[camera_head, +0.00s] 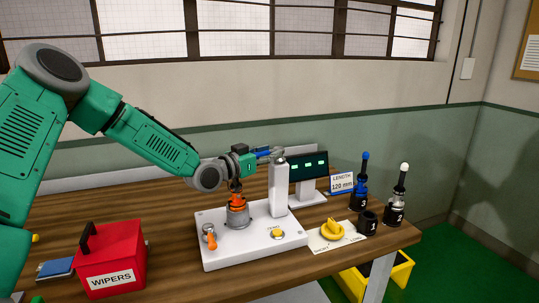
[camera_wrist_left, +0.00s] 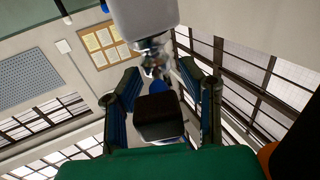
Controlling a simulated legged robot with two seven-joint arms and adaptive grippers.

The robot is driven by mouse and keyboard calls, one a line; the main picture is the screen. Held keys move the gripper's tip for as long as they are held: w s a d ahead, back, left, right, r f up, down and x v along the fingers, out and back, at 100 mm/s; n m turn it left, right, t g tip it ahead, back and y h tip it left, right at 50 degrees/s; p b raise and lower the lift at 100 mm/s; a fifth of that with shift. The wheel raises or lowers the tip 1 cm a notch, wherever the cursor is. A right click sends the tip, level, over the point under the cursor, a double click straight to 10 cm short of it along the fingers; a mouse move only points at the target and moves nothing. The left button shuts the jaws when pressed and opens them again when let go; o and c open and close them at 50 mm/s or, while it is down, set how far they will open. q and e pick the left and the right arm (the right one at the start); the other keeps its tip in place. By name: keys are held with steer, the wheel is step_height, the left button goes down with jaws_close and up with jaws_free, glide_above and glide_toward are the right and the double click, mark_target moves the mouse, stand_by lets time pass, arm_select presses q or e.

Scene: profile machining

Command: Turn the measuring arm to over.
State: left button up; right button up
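The measuring station has a white base (camera_head: 253,250) and an upright white post (camera_head: 279,190). The measuring arm is at the post's top, largely hidden by my gripper in the head view. In the left wrist view, the post (camera_wrist_left: 145,18) leads to a metallic joint (camera_wrist_left: 156,58), a blue piece and a dark block-like end (camera_wrist_left: 160,117). My left gripper (camera_head: 266,153) is at the post's top. In the wrist view its fingers (camera_wrist_left: 163,103) stand apart on both sides of the dark end; contact is unclear. My right gripper is out of view.
A grey cone with an orange top (camera_head: 237,211), an orange lever (camera_head: 210,238) and a yellow button (camera_head: 277,234) are on the base. A red WIPERS box (camera_head: 110,260) stands left.

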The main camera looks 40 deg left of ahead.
mark_target(270, 150)
arm_select(q)
step_height(270, 150, up, 9)
steer(key=shift+w+d+f, duration=0.1)
steer(key=shift+d+f, duration=0.05)
steer(key=shift+f, duration=0.05)
steer(key=shift+r, duration=0.45)
steer(key=shift+a, duration=0.2)
